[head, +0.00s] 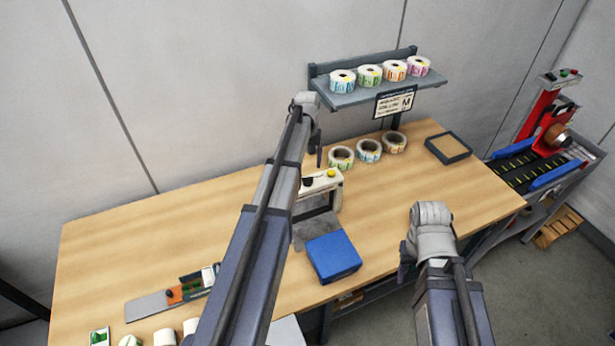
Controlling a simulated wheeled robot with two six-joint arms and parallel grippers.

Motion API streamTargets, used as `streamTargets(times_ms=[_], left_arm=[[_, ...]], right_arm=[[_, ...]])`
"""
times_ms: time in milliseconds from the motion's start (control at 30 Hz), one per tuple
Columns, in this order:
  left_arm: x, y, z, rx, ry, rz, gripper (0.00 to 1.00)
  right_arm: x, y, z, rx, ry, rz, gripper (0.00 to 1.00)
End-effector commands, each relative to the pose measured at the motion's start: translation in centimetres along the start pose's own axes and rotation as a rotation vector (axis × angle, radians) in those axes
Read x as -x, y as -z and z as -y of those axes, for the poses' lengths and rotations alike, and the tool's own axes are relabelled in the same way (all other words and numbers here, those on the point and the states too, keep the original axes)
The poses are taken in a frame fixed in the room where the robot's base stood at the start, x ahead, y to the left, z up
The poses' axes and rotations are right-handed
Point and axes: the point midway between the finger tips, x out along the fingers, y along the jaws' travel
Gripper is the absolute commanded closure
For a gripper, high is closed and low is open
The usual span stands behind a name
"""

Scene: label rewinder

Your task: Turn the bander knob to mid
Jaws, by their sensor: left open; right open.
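The bander looks to be the small cream machine (334,185) with a grey plate on the table, partly hidden by my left arm. A dark round knob (308,181) shows on its top, next to a yellow button (331,173). The knob's setting is too small to read. My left gripper (318,152) is open, pointing down just above and behind the knob in the picture; I see no contact. My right gripper (404,270) is open and empty near the table's front edge, right of the blue box.
A blue box (333,257) stands in front of the cream machine. Several label rolls sit on a shelf (350,97), with three more rolls (369,150) below. A dark-rimmed tray (448,147) lies at the right. A red machine with a conveyor (545,110) stands beyond the table.

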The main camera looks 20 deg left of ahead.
Motion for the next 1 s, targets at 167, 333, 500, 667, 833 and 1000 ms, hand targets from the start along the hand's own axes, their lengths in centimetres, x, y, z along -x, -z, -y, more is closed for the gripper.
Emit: streamTargets(times_ms=[167,333,500,667,833,1000], left_arm=[[-2.0,0.0,0.0,-0.001,0.000,0.000,0.20],[-4.2,0.0,0.0,-0.001,0.000,0.000,0.20],[-6.3,0.0,-0.1,-0.001,0.000,0.000,0.20],[-7.2,0.0,-0.1,-0.001,0.000,0.000,0.20],[-7.2,0.0,-0.1,-0.001,0.000,0.000,0.20],[-7.2,0.0,-0.1,-0.001,0.000,0.000,0.23]], right_arm=[[-2.0,0.1,0.2,-0.002,0.000,-0.001,0.50],[-4.2,0.3,0.4,-0.003,0.000,-0.002,0.50],[-6.2,0.4,0.6,-0.003,0.000,-0.002,0.50],[-7.2,0.5,0.7,-0.001,-0.001,-0.003,0.50],[-7.2,0.5,0.7,-0.001,-0.001,-0.002,0.50],[-7.2,0.5,0.7,-0.001,-0.001,-0.002,0.50]])
